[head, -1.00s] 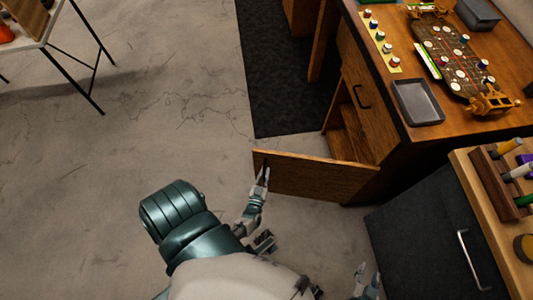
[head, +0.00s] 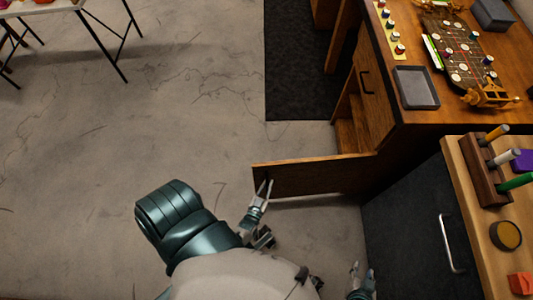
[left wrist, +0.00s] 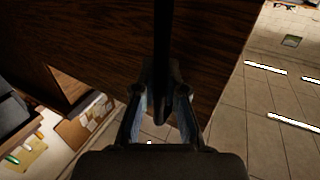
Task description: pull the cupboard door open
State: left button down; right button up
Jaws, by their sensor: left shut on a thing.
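The cupboard door (head: 312,176) is a wooden panel that stands swung out from the wooden desk cabinet (head: 372,100). The cabinet's inside shows behind it as a narrow gap. My left gripper (head: 264,188) is at the door's outer end, near its free edge. In the left wrist view the two fingers (left wrist: 160,112) are on either side of a dark bar, the door handle (left wrist: 163,60), in front of the brown door face (left wrist: 90,40). My left gripper is shut on the handle. My right gripper (head: 361,275) is at the lower edge of the head view, apart from the door, its fingers spread.
A dark cabinet (head: 405,225) with a silver handle stands to the right of the door. A white table (head: 40,8) stands far left. The floor (head: 130,130) left of the door is clear.

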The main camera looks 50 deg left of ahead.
pick_arm(q)
jog(key=shift+s+a, duration=0.1)
jog(key=shift+s, duration=0.1)
pick_arm(e)
jog(key=shift+d, duration=0.1)
pick_arm(q)
jog(key=c, duration=1.2)
grip_release()
jog(key=shift+a, duration=0.1)
pick_arm(e)
jog(key=shift+a, duration=0.3)
pick_arm(q)
jog(key=shift+f, duration=0.1)
pick_arm(e)
jog(key=shift+s+a, duration=0.1)
pick_arm(q)
jog(key=v, duration=1.2)
jog(key=shift+w, duration=0.1)
